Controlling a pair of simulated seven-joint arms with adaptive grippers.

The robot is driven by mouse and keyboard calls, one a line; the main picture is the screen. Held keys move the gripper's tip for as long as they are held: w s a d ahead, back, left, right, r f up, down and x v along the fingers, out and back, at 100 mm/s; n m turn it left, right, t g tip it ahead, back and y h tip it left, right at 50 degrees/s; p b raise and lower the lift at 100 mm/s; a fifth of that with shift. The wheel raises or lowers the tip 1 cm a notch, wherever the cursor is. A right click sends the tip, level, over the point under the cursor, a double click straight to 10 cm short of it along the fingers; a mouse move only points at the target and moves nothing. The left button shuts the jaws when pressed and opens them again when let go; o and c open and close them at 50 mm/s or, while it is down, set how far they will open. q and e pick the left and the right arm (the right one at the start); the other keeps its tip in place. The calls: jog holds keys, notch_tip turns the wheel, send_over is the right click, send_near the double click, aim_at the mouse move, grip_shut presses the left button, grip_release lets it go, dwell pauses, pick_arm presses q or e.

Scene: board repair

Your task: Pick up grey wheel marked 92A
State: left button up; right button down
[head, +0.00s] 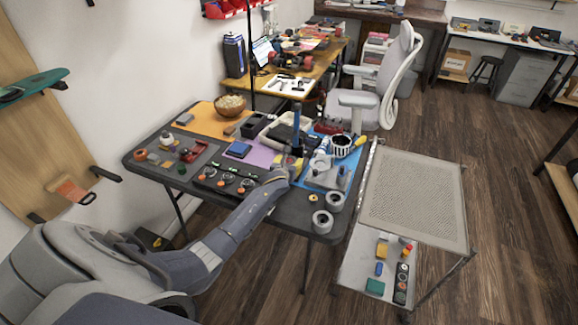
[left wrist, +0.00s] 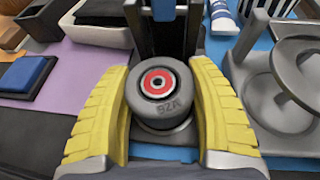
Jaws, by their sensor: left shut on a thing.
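The grey wheel (left wrist: 156,85) with a red-ringed centre sits between my left gripper's (left wrist: 158,110) yellow finger pads in the left wrist view. Its marking shows upside down and reads as 92A. The pads are closed on its two sides. Another grey rounded part shows just below the wheel; I cannot tell whether they touch. In the head view my left gripper (head: 291,163) is over the middle of the dark workbench (head: 275,210), and the wheel in it cannot be made out. My right gripper is not in view.
A grey stand (left wrist: 285,75) is close on the gripper's right, and a blue upright post (head: 296,125) is just behind. A wire-topped cart (head: 415,195) is at the right. A dark blue box (left wrist: 27,75) lies left.

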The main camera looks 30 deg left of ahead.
pick_arm(q)
jog(key=c, duration=0.4)
jog(key=shift+c, duration=0.2)
jog(key=shift+r, duration=0.15)
